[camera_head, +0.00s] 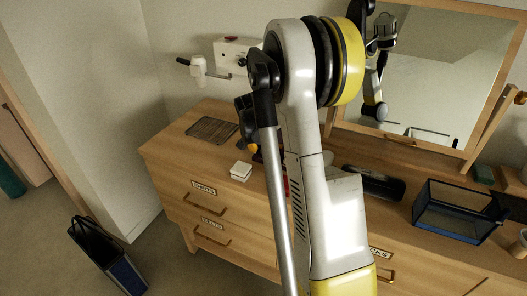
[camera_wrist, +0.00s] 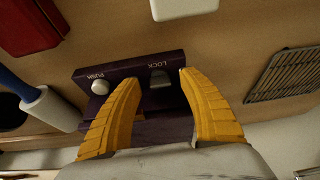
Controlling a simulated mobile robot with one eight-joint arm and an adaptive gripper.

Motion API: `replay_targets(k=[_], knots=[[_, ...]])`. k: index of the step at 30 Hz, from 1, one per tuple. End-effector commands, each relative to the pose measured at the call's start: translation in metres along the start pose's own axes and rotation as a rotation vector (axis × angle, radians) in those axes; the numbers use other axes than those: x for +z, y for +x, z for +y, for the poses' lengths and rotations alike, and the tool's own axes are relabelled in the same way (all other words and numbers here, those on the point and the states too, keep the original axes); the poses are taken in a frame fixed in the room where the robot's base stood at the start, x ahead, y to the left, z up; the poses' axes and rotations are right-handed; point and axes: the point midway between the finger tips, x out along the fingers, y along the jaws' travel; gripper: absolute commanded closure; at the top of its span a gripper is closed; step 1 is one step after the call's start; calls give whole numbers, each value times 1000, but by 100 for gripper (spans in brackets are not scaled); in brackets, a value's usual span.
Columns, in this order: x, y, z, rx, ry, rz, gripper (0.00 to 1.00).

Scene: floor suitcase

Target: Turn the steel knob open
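In the wrist view, a steel knob (camera_wrist: 160,80) sits by the word LOCK on a dark purple panel (camera_wrist: 125,68). A pale round button (camera_wrist: 99,87) sits by the word PUSH on the same panel. My gripper (camera_wrist: 158,80) is open, with its two yellow fingers over the panel on either side of the knob. A gap shows between the knob and each fingertip; the depth between them is unclear. In the head view my gripper (camera_head: 252,148) shows partly behind my arm, above the dresser top. The panel is mostly hidden there.
The wooden dresser (camera_head: 165,152) bears a white box (camera_head: 240,171), a wire rack (camera_head: 212,129), a black case (camera_head: 374,183) and a glass tank (camera_head: 455,207).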

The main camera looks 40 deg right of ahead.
Motion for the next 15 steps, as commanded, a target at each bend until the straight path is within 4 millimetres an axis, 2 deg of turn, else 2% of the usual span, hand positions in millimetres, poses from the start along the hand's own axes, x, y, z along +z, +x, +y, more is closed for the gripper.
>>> replay_targets(k=[5, 8, 15], knots=[[0, -2, 0, 0, 0, 0, 51], [0, -12, 0, 0, 0, 0, 51], [0, -63, 0, -1, -2, 0, 51]])
